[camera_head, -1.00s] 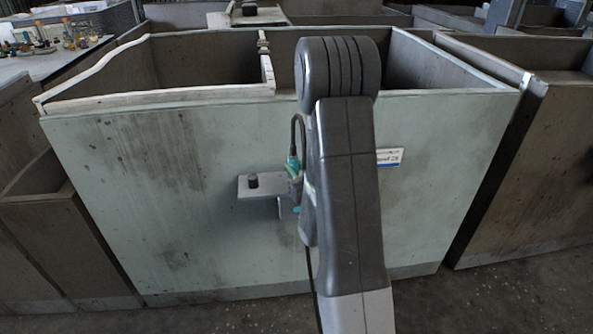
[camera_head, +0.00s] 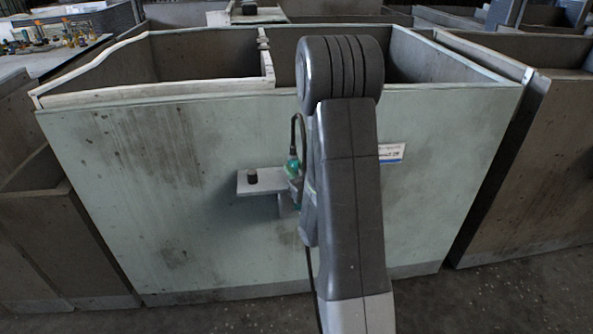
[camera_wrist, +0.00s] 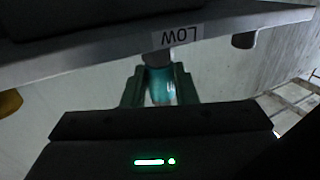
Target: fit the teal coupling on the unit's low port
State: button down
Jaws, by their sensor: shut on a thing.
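The teal coupling (camera_wrist: 161,86) is in the wrist view, upright between the two dark green fingers of my gripper (camera_wrist: 160,88), which is shut on it. Its upper end is at the grey low port (camera_wrist: 157,58), which hangs from the unit's plate under an upside-down LOW label (camera_wrist: 178,35). The two look in line and touching, but I cannot tell how far the coupling is on. In the head view the unit's bracket (camera_head: 262,188) stands out from the pale green panel. My arm hides most of my gripper there.
A second stub (camera_wrist: 243,40) hangs from the plate at right in the wrist view, and an orange-brown part (camera_wrist: 10,103) shows at left. In the head view a black knob (camera_head: 252,176) is on the bracket and a white label (camera_head: 391,152) is on the panel.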

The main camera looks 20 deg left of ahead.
jog(key=shift+f, duration=0.15)
jog(key=c, duration=1.1)
grip_release()
jog(key=shift+d, duration=0.1)
jog(key=b+v, duration=0.1)
jog(key=v, duration=1.2)
jog(key=shift+s+d+b, duration=0.25)
jog(key=shift+b, duration=0.05)
jog(key=p+x, duration=0.1)
jog(key=x, duration=1.2)
jog(key=shift+w+a, duration=0.2)
jog(key=shift+a, duration=0.1)
jog(key=shift+r+p, duration=0.2)
jog(key=shift+p, duration=0.2)
jog(key=shift+f, duration=0.15)
